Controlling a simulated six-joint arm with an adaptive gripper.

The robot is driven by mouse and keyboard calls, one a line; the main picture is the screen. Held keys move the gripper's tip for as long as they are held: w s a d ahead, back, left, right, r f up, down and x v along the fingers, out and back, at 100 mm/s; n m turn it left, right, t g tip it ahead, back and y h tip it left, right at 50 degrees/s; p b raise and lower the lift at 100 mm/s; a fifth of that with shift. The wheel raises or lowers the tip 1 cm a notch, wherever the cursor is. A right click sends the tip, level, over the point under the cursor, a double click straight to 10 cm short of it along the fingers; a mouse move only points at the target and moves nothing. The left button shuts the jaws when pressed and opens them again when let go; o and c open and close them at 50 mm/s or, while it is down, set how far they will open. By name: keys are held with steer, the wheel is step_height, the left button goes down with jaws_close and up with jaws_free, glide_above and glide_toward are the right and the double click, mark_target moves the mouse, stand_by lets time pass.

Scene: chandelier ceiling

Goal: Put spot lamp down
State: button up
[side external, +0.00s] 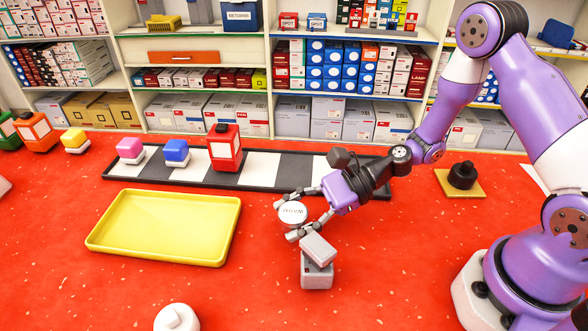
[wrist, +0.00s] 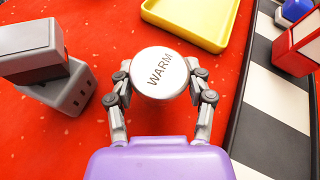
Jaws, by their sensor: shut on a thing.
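My gripper (side external: 291,222) is shut on a white round lamp (side external: 292,212), one finger on each side. In the wrist view the lamp (wrist: 158,70) has a flat white face that reads WARM, with no SPOT mark visible. The lamp's underside is hidden, and I cannot tell how far it is above the red counter. It is right of the yellow tray (side external: 92,243) and in front of the black-and-white striped strip (side external: 265,169) in the side view.
A grey block with a tilted top (side external: 317,262) stands close in front of my gripper. A red lantern-like item (side external: 224,148), a blue item (side external: 176,152) and a pink item (side external: 130,150) stand along the strip. The yellow tray is empty. A white object (side external: 177,317) is at the front edge.

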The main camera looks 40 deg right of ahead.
step_height(320, 180, up, 7)
steer(key=shift+w+r, duration=0.1)
steer(key=shift+r, duration=0.05)
steer(key=w+r+m+t+h, duration=0.2)
steer(key=w+m+t+h, duration=0.15)
steer(key=w, duration=0.55)
glide_above(277, 165)
steer(key=shift+m+t+y, duration=0.25)
steer(key=shift+m+y, duration=0.1)
steer(key=shift+m, duration=0.1)
steer(key=f, duration=0.6)
steer(key=shift+s+a, duration=0.2)
steer(key=shift+a, duration=0.1)
steer(key=shift+w+d+f, duration=0.15)
steer(key=shift+d, duration=0.1)
steer(key=shift+w+d+f, duration=0.1)
steer(key=shift+f, duration=1.95)
steer(key=shift+f, duration=0.1)
steer(key=o, duration=1.3)
